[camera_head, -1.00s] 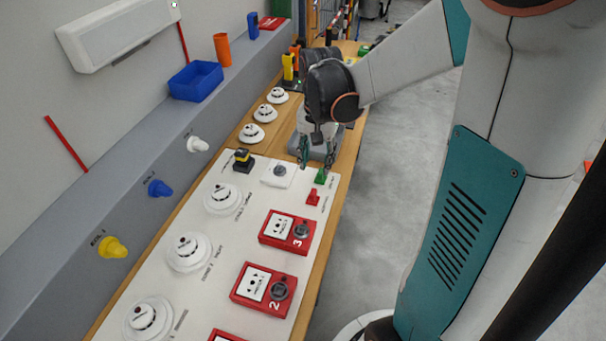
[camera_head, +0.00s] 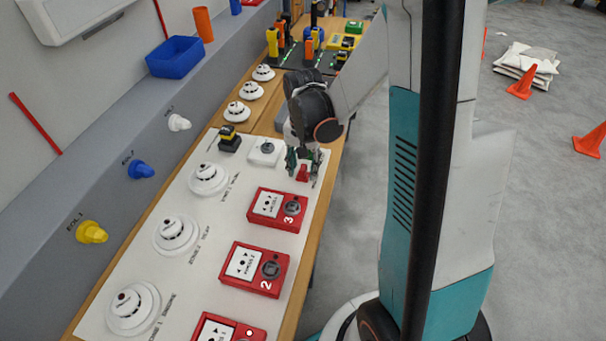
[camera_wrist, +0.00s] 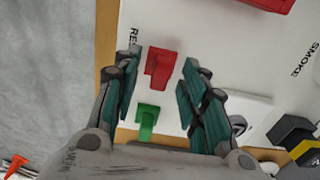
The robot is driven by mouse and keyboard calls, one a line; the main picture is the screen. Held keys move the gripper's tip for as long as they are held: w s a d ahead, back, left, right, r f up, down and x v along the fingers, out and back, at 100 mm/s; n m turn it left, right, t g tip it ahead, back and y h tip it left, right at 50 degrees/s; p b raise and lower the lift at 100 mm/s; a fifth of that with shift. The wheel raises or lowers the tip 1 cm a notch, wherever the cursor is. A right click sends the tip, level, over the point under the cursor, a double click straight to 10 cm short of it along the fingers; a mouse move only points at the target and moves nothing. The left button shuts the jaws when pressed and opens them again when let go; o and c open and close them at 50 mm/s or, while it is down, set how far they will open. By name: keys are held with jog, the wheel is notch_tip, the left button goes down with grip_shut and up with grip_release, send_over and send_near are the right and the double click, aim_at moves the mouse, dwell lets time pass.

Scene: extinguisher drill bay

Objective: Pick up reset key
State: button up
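A small red block-shaped piece (camera_wrist: 160,66) stands on the white board (camera_head: 200,285), beside printed letters beginning "RE". I take it as the reset key, though the label is partly cut off. It also shows in the head view (camera_head: 303,173). A similar green piece (camera_wrist: 147,120) stands close to it in the wrist view. My gripper (camera_wrist: 163,60) is open, with one teal finger on each side of the red piece and clear gaps to it. In the head view my gripper (camera_head: 304,160) is low over the board's right side. The fingertips' exact height is unclear.
Red call-point boxes (camera_head: 278,208) stand near the board's right edge. White detectors (camera_head: 175,233) line its left side. A white square unit (camera_head: 264,152) and a black-and-yellow switch (camera_head: 229,140) stand close to my gripper. Open floor (camera_head: 365,230) lies right of the bench.

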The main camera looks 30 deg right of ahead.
jog(key=shift+f, duration=0.3)
jog(key=shift+r, duration=0.1)
grip_shut()
